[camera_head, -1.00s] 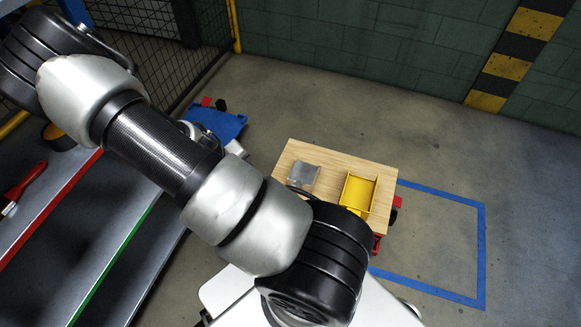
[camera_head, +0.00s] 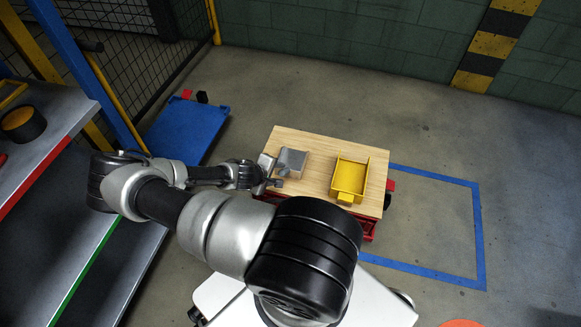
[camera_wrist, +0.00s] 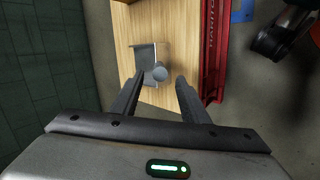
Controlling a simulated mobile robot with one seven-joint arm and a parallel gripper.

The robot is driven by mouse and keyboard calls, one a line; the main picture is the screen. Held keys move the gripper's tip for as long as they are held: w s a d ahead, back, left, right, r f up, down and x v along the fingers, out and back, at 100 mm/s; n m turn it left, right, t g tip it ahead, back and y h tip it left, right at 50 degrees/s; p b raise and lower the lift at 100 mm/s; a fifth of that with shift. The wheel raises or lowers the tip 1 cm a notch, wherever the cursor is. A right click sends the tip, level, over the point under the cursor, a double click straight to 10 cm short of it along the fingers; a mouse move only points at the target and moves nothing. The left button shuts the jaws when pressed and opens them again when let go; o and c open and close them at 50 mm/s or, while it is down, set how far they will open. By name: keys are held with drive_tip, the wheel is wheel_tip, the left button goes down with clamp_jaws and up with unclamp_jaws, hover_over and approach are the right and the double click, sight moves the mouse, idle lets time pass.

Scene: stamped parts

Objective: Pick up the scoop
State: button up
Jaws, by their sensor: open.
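The scoop (camera_head: 292,161) is a small grey open-fronted tray on the left part of a light wooden tabletop (camera_head: 313,143). In the wrist view the scoop (camera_wrist: 143,57) shows side walls and a round grey end (camera_wrist: 160,73) turned toward me. My gripper (camera_head: 271,171) is at the left edge of the tabletop, just left of the scoop. In the wrist view my gripper (camera_wrist: 161,82) has its two fingers apart, with the round end between and just beyond their tips. I cannot tell whether the fingers touch it.
A yellow bin (camera_head: 350,177) stands on the same tabletop, right of the scoop. The table has a red frame (camera_wrist: 213,50). A blue platform (camera_head: 187,130) lies on the floor to the left, beyond a grey shelf unit (camera_head: 62,165). Blue-outlined floor (camera_head: 435,215) to the right is clear.

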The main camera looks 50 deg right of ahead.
drive_tip(key=b+x, duration=0.2)
drive_tip(key=x, duration=0.6)
drive_tip(key=shift+r, duration=0.1)
clamp_jaws()
